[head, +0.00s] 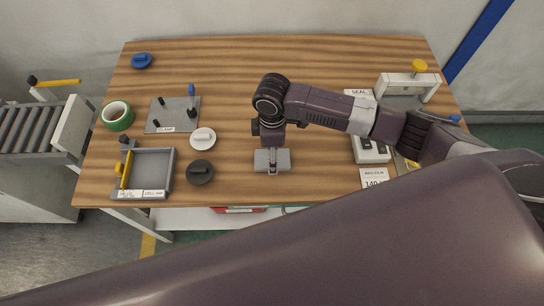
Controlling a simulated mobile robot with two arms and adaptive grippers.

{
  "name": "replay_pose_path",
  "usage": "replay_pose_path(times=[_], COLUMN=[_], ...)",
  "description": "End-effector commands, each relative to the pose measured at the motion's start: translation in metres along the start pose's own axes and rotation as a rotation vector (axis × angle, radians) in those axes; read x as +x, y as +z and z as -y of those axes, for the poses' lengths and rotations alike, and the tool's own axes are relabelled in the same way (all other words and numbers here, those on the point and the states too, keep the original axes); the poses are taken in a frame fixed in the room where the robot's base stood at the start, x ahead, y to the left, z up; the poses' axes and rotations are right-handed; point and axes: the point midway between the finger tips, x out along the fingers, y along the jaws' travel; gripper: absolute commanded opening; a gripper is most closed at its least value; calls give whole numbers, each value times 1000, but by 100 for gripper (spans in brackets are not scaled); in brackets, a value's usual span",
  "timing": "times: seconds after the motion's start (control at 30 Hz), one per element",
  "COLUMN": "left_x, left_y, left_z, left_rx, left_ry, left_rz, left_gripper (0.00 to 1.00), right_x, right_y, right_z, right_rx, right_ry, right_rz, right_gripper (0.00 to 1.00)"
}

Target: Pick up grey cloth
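A small flat light-grey piece (262,161), which looks like the grey cloth, lies on the wooden table near the front edge, at the middle. My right arm comes in from the right and bends down over it. My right gripper (272,166) points down at the middle of the grey piece and partly covers it. From above I cannot tell whether its fingers are open or shut, or whether they touch the piece. My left gripper is not in view.
Left on the wooden table (320,62) are a grey tray (170,168), a clamp plate (163,122), a green tape roll (118,113), and white (203,139), black (200,172) and blue (142,60) discs. A sealing device (408,84) stands at right. The back middle is clear.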

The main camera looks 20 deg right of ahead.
Motion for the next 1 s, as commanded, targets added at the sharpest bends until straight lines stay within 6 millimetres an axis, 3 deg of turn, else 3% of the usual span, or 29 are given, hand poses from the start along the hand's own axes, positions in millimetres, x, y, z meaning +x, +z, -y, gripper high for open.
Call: replay_pose_path(times=[0.13,0.4,0.77,1.0], left_x=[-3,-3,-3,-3], left_y=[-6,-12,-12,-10], left_z=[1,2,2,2], left_rx=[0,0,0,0], left_ry=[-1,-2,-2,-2], left_rz=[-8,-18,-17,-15], left_gripper=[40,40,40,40], right_x=[16,19,18,18], right_y=[0,0,0,0], right_z=[2,1,1,1], right_rx=[0,-1,-1,-1], right_ry=[-2,0,0,0], right_rz=[2,0,0,0], right_gripper=[70,68,29,27])
